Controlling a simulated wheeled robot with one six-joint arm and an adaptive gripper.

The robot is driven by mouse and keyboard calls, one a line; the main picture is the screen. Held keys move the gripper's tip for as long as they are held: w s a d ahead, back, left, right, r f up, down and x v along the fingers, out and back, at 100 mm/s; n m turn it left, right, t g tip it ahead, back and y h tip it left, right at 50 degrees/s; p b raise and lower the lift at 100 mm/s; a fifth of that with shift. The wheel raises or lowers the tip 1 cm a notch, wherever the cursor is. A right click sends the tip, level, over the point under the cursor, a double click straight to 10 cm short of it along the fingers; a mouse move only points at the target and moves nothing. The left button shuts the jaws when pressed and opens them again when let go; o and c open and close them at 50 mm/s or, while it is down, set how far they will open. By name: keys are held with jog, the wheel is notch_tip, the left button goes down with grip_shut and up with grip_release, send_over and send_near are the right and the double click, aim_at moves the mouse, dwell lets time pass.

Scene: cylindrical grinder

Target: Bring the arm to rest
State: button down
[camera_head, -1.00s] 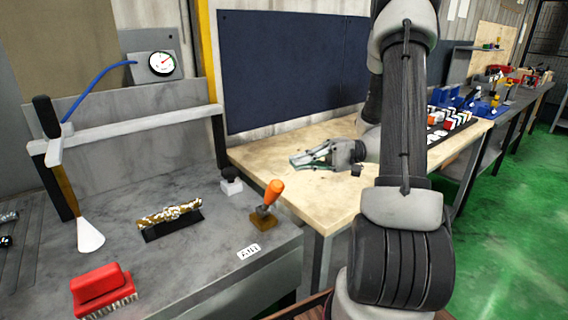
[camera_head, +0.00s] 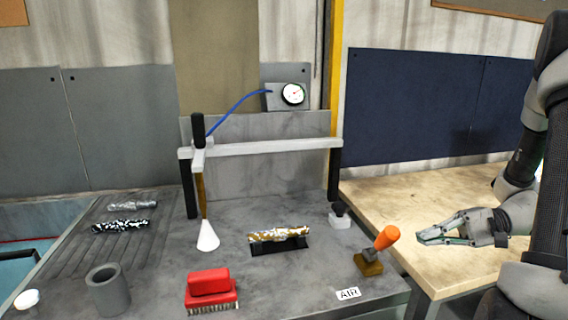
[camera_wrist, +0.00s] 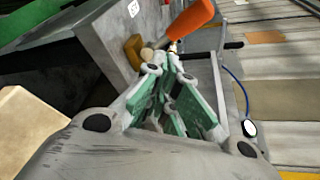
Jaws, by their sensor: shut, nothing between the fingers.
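My gripper (camera_head: 428,238) is at the right in the head view, over the left part of the wooden table, with its fingers pointing left. Its fingers are together and hold nothing. The orange-handled lever (camera_head: 387,237) on its brass base is just left of the fingertips in the head view, with a gap between them. In the wrist view my gripper's fingers (camera_wrist: 172,75) fill the middle, and the orange handle (camera_wrist: 190,18) shows beyond them. My arm comes down along the right edge of the head view.
The grey bench holds a red brush (camera_head: 211,287), a patterned shaft on a black rest (camera_head: 279,234), a grey cup (camera_head: 108,289) and a white cone nozzle (camera_head: 207,237). A gauge (camera_head: 292,94) is behind. The wooden table (camera_head: 400,199) looks bare around my gripper.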

jog(key=s+d+r+g+h, duration=0.25)
jog(key=s+d+h, duration=0.25)
jog(key=s+h, duration=0.55)
jog(key=a+r+n+t+h, duration=0.4)
jog(key=r+n+t, duration=0.2)
jog(key=r, duration=0.4)
jog(key=shift+s+r+h, duration=0.2)
jog(key=shift+r+h, duration=0.05)
jog(key=shift+h, duration=0.1)
